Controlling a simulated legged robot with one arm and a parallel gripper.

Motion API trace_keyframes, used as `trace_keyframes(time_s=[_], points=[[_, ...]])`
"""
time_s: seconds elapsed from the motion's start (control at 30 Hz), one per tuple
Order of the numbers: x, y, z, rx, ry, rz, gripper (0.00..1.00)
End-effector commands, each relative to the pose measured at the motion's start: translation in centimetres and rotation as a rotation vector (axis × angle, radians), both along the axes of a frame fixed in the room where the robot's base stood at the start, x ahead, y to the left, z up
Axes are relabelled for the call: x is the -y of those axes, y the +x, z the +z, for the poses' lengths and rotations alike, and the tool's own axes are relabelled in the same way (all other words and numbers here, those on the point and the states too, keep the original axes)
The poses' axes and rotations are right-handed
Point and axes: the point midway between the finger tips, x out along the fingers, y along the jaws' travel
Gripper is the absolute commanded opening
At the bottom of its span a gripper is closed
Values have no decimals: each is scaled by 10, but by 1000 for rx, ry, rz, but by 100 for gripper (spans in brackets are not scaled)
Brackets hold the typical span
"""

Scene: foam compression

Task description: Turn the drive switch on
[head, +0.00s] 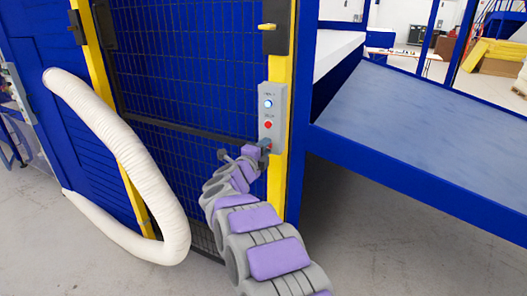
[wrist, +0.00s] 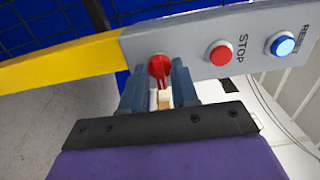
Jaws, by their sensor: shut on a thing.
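A grey control panel (head: 272,112) is fixed to a yellow post. It has a blue button (head: 268,103), a red button (head: 268,125) and a red switch at its lower end. In the wrist view the red drive switch (wrist: 159,68) stands between the fingers of my gripper (wrist: 160,84). My gripper is shut on the switch, and the fingers hide part of it. The red STOP button (wrist: 221,54) and the blue RESET button (wrist: 284,44) are to the right of the fingers, apart from them. In the head view my gripper (head: 264,146) is at the panel's lower end.
The yellow post (head: 279,180) stands beside a blue mesh gate (head: 190,70). A white corrugated hose (head: 130,160) loops down at the left. A blue-framed sloping table (head: 430,120) stands close to the right of the post. The grey floor (head: 400,250) is clear at the front right.

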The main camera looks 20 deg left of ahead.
Motion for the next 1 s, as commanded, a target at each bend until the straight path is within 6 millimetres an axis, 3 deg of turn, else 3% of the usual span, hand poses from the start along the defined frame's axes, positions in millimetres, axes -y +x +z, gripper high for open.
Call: trace_keyframes(time_s=[0.3, 0.33, 0.4, 1.0], points=[[1, 0, -8, -12, -1, -2, 0], [1, 0, -8, -12, -1, -2, 30], [1, 0, -8, -12, -1, -2, 36], [0, -4, -3, -6, -1, -1, 36]])
